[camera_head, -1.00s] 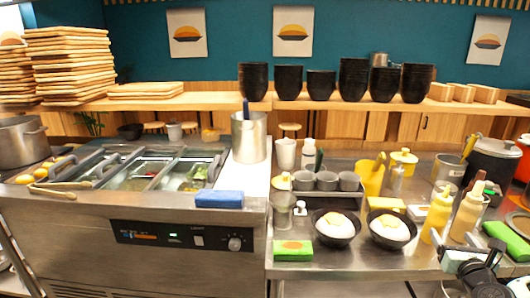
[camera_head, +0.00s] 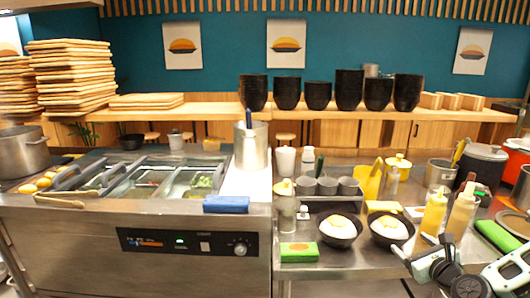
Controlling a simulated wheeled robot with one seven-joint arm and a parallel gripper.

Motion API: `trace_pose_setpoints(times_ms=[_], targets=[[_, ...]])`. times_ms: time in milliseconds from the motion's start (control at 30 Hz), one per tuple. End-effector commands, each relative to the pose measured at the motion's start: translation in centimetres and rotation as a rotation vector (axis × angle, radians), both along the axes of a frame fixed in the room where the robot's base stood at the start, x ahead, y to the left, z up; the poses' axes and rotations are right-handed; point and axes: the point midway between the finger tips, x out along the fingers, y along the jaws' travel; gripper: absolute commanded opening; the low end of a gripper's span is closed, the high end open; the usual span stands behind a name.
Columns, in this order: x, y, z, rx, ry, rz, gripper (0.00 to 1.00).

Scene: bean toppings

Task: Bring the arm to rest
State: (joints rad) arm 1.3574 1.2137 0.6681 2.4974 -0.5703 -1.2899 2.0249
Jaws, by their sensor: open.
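My arm (camera_head: 508,272) is at the lower right corner, over the front right of the steel counter. My gripper (camera_head: 404,256) appears at its left end, in front of the right-hand rice bowl and left of the sauce bottles. It looks empty; its fingers are small and partly unclear. Two black bowls hold white rice with a yellow topping: one on the left (camera_head: 340,240) and one on the right (camera_head: 388,239). Both stand upright on the counter, apart from my gripper.
Yellow sauce bottles (camera_head: 434,213) stand close behind my arm. Stacked black bowls (camera_head: 349,92) line the back shelf.

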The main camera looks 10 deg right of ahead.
Motion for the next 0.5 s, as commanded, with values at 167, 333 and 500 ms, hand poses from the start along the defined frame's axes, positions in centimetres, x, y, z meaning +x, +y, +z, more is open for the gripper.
trace_pose_setpoints(times_ms=[167,333,500], targets=[[1.6,4.9,-0.5,-0.205,0.14,0.231,0.73],[2.3,11.5,-1.1,-0.522,0.3,0.567,0.73],[1.3,17.7,-0.9,-0.88,0.414,0.935,0.73]])
